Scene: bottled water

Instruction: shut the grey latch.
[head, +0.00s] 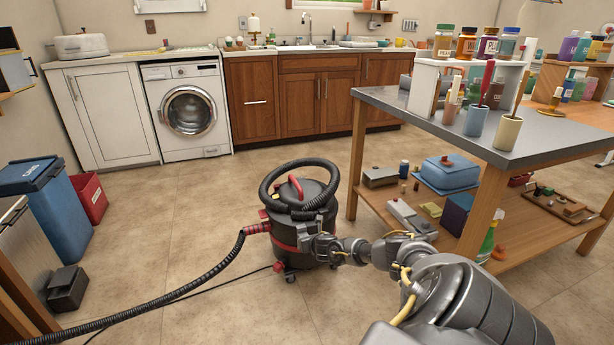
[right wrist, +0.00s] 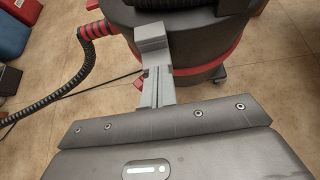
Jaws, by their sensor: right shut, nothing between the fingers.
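A black canister vacuum (head: 303,212) with red trim stands on the tiled floor in the head view. My right gripper (head: 312,243) is at the near right side of its body. In the right wrist view my right gripper (right wrist: 154,50) is shut and empty, with its grey fingers pointing at the vacuum (right wrist: 195,45) and overlapping its dark side and red band. I cannot tell whether the fingers touch it. I cannot make out a grey latch apart from the grey fingers; it may be hidden behind them. My left gripper is not in view.
A black ribbed hose (head: 190,290) runs from the vacuum to the lower left. A workbench (head: 395,101) with a loaded lower shelf stands close on the right. A blue bin (head: 50,205) and a red bin (head: 90,198) stand at left. The floor behind the vacuum is clear.

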